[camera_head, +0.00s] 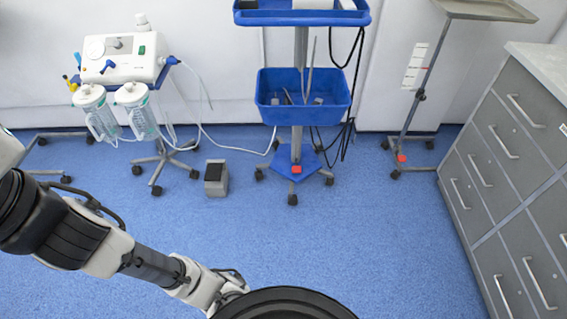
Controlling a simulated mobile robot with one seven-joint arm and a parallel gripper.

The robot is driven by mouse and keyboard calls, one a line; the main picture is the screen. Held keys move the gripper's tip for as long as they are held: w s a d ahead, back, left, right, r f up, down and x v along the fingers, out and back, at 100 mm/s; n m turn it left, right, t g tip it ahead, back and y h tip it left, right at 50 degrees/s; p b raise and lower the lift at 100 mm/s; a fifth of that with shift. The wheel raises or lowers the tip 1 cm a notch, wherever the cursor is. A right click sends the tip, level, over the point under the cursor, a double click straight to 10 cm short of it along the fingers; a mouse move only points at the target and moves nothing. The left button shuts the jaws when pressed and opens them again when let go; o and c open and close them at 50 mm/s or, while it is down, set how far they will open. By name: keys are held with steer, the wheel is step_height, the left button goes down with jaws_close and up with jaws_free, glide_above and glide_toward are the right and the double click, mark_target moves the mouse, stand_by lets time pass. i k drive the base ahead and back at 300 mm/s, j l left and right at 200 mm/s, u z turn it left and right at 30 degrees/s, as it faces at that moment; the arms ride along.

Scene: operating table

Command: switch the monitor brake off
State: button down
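A blue wheeled stand stands against the wall in the middle, with a blue top tray (300,17) cut off by the picture's upper edge. No monitor screen shows. A red brake pedal (296,169) sits on the stand's blue base (309,159). A second red pedal (401,158) sits at the foot of the grey tray stand to the right. Whether either pedal is pressed is too small to tell. My gripper (236,284) is low in the picture, well apart from both pedals and touching neither. Its fingers are not clear, partly hidden by a black round part.
A blue basket (303,97) with loose items hangs on the middle stand; black cables hang beside it. A suction unit (122,57) on wheels stands left, with a grey foot pedal (216,178) on the floor. Grey drawers (505,150) line the right. The blue floor (350,235) between is clear.

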mark_target(296, 169)
steer(key=i+j, duration=0.55)
steer(key=i+j+z, duration=0.1)
steer(key=i+j, duration=0.45)
steer(key=j, duration=0.15)
steer(key=i+j, duration=0.55)
steer(key=j, duration=0.05)
